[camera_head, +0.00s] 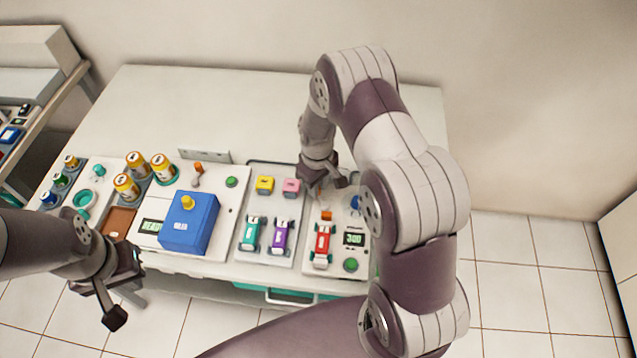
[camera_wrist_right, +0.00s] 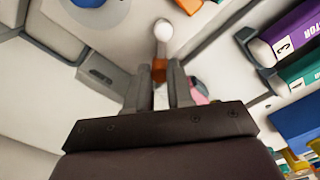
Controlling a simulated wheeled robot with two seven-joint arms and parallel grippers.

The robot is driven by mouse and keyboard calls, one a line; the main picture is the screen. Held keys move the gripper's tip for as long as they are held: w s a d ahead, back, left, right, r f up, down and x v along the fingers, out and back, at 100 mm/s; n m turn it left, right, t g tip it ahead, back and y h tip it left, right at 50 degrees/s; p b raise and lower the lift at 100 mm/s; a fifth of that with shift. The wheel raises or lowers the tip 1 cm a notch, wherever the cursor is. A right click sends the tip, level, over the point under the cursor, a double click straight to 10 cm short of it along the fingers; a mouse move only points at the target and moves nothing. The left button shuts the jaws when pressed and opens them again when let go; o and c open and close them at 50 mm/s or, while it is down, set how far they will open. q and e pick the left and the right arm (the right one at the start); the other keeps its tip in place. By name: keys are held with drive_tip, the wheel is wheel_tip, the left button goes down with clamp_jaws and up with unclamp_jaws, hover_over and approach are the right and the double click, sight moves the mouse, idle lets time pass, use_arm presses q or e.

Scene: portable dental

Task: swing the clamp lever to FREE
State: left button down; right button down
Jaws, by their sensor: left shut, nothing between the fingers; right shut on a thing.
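My right gripper (camera_head: 322,185) reaches down over the far part of the right-hand panel. In the right wrist view, its fingers (camera_wrist_right: 158,88) are closed on the orange end of a small lever (camera_wrist_right: 162,48). The lever has a short grey shaft and a round white knob-like end. In the head view my gripper mostly hides this lever. I cannot read any FREE mark. My left gripper (camera_head: 110,300) is shut and empty, at the table's front left edge.
A red carriage (camera_head: 321,242), a 300 display (camera_head: 354,239) and a green button (camera_head: 351,265) sit on the same panel. A pink block (camera_head: 291,186) is close to my right gripper. A blue box (camera_head: 189,223) and several cans stand further left. The table's back is clear.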

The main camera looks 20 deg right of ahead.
drive_tip(key=shift+w, duration=0.1)
idle(0.3)
drive_tip(key=c, duration=1)
unclamp_jaws()
wheel_tip(320, 180, up, 13)
drive_tip(key=b, duration=0.1)
drive_tip(key=shift+f, duration=0.15)
